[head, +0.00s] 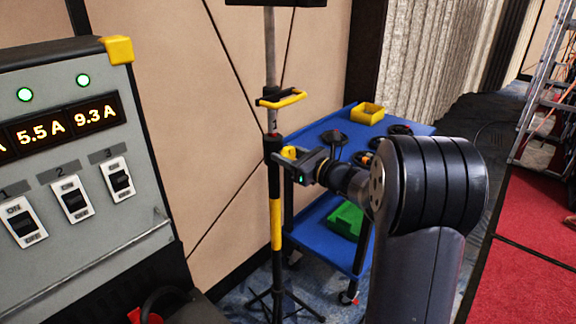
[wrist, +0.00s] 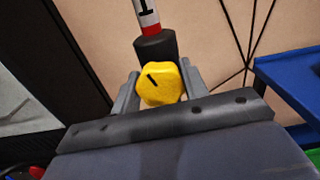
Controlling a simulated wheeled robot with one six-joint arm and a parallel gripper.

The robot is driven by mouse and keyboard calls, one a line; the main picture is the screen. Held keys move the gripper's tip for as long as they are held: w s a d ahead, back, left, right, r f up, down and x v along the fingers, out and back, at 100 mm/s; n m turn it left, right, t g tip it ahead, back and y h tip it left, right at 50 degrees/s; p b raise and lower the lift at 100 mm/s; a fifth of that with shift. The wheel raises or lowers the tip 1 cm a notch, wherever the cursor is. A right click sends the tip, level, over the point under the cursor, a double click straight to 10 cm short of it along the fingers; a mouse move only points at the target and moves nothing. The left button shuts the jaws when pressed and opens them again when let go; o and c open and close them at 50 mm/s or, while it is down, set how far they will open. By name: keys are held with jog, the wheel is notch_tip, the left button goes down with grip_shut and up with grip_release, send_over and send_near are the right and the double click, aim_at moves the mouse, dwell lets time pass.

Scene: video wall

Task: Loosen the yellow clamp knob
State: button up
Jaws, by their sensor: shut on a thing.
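The yellow clamp knob (wrist: 160,84) sits between my two fingers in the wrist view, with a dark pointer mark on its face. It is fixed at the dark collar (wrist: 156,46) of a stand pole, just below a red band. In the head view the knob (head: 289,152) shows small at the pole's collar, partly hidden by my gripper (head: 296,158). My gripper reaches it from the right and is shut on it, one finger on each side. The stand (head: 276,225) is upright, black with a yellow band lower down.
A grey panel (head: 150,180) with switches and lit readouts stands at the left. A blue cart (head: 330,122) with a yellow bin (head: 367,113) and a green bin (head: 346,219) is behind my arm. A yellow handle (head: 281,100) juts from the pole above. A ladder (head: 545,80) stands far right.

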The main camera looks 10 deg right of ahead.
jog(key=shift+n+b, duration=0.4)
jog(key=shift+n, duration=0.1)
jog(key=o, duration=1)
jog(key=shift+s, duration=0.1)
jog(key=v, duration=1)
jog(key=shift+s+d, duration=0.2)
jog(key=shift+s, duration=0.05)
